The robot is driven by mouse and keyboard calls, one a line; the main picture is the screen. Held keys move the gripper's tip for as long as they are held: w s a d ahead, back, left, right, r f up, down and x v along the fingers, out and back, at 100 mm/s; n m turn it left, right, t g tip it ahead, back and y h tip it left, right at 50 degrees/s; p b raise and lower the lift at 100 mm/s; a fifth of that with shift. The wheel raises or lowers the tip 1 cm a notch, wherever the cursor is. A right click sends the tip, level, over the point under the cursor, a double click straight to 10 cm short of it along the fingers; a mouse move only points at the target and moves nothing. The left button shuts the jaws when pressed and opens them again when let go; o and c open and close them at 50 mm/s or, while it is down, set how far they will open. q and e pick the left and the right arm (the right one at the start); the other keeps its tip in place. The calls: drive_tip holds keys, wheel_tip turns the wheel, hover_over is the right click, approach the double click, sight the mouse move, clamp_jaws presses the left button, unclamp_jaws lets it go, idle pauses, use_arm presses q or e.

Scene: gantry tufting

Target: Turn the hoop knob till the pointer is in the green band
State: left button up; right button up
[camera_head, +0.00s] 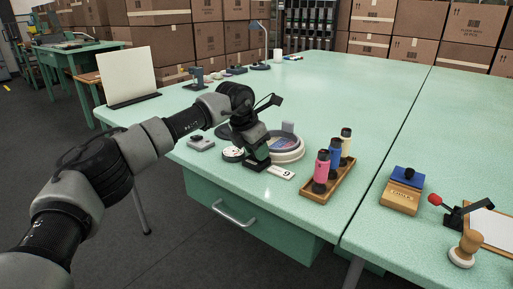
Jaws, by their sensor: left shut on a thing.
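The hoop (291,156) is a round, pale-rimmed ring with a dark blue-grey inside, lying on the green table. My left gripper (257,166) reaches down at the hoop's left front side and is shut on the hoop knob, which its fingers hide. A small round white dial (232,155) lies just left of the gripper, partly covered by it. I cannot make out the pointer or the green band at this size. My right gripper is out of view.
A wooden tray (328,193) with pink, blue and cream spools stands right of the hoop. A grey block (201,143) lies to the left.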

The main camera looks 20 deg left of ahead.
use_arm(q)
drive_tip(key=shift+r+n+t+y+p, duration=0.1)
drive_tip(key=shift+n+t+y+p, duration=0.2)
drive_tip(key=shift+n, duration=0.8)
drive_tip(key=shift+n+y, duration=0.6)
drive_tip(key=shift+n, duration=0.8)
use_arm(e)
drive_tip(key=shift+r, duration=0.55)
use_arm(q)
drive_tip(key=o, duration=0.9)
drive_tip(key=p+v, duration=0.1)
drive_tip(key=v, duration=0.9)
drive_tip(key=shift+s+r+p, duration=0.25)
drive_tip(key=shift+r+p, duration=0.05)
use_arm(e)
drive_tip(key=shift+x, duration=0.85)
